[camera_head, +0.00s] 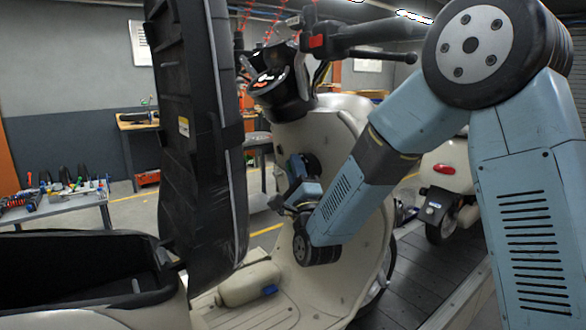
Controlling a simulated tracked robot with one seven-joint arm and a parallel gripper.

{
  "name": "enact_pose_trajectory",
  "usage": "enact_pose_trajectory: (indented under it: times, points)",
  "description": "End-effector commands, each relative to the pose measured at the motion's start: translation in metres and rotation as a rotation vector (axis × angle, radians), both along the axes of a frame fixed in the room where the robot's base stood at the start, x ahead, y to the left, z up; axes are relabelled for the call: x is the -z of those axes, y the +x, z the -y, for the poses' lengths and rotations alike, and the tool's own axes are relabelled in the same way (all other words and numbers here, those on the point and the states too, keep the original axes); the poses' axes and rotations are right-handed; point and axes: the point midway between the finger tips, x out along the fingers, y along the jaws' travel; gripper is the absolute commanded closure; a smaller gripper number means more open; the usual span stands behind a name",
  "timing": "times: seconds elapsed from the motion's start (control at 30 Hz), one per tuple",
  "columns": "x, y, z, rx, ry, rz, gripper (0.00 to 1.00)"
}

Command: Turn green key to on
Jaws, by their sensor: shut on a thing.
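A cream scooter (345,140) stands in the middle, with its handlebar and front panel facing me. My arm reaches in from the right and bends down in front of the panel's inner face. My gripper (288,200) is at the end of the arm, close to this panel. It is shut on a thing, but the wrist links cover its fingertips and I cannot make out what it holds. The green key and its lock do not show in this view. I cannot tell which way the key is turned.
The raised black seat (195,120) stands upright just left of the gripper, above the open seat well (80,265). A cream bottle-like object (245,285) lies on the footboard. A second scooter (447,180) stands on the slat conveyor (425,265). A tool table (60,205) is at left.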

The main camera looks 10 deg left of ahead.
Motion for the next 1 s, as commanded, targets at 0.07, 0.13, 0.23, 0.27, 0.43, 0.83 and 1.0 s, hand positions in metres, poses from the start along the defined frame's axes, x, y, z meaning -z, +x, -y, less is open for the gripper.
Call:
enact_pose_trajectory:
  times: [0.07, 0.13, 0.23, 0.27, 0.43, 0.83, 1.0]
  points:
    - [0.0017, 0.0004, -0.0004, 0.002, 0.015, 0.011, 1.0]
    - [0.001, 0.0001, 0.0, 0.003, 0.022, 0.017, 1.0]
    - [0.0008, 0.0, 0.0001, 0.003, 0.023, 0.017, 1.0]
    - [0.0008, 0.0, 0.0001, 0.003, 0.023, 0.017, 1.0]
    - [0.0006, 0.0001, 0.0001, 0.004, 0.022, 0.018, 0.75]
    - [-0.0001, 0.0002, 0.0004, 0.004, 0.023, 0.018, 0.56]
    - [0.0045, -0.0017, 0.002, 0.003, 0.021, 0.018, 0.56]
